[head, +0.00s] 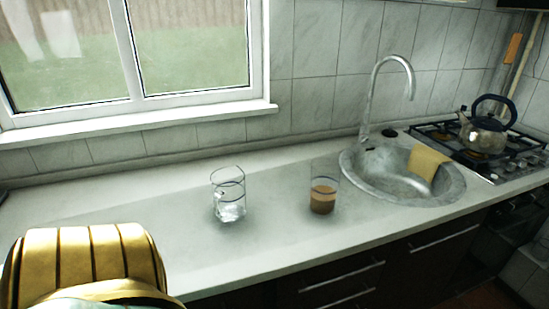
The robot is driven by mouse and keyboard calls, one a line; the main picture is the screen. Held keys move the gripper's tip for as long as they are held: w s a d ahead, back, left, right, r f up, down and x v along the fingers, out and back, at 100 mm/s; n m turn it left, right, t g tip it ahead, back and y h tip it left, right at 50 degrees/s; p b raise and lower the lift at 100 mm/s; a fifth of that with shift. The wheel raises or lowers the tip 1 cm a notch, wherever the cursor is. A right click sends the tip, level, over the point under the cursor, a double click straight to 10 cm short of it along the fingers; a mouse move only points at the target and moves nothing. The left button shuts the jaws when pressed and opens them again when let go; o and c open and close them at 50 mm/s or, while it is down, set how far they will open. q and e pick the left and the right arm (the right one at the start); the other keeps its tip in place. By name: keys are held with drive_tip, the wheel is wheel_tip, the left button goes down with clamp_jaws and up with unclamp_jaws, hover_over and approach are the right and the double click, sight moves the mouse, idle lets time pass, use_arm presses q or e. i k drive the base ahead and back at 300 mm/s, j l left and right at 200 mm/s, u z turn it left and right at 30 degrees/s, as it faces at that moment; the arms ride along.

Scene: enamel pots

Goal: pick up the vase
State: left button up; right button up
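A clear glass vessel (229,196) stands upright on the countertop left of the middle; it may be the vase, but I cannot tell for sure. It has a dark line around it and looks clear near its base. To its right stands a clear glass (323,193) with brown contents in its lower part. The two stand apart. Neither of my grippers shows in the head view, and nothing is seen touching either vessel.
A round metal sink (444,190) with a tall faucet (371,95) and a yellow cloth (427,162) lies to the right. Beyond it a kettle (483,133) stands on the gas hob (450,140). A ribbed golden object (90,262) fills the lower left. The countertop (130,190) is otherwise mostly clear.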

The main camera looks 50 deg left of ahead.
sight(324, 188)
drive_tip(key=u, duration=1.3)
drive_tip(key=i+l+z, duration=0.4)
drive_tip(key=i+j, duration=0.1)
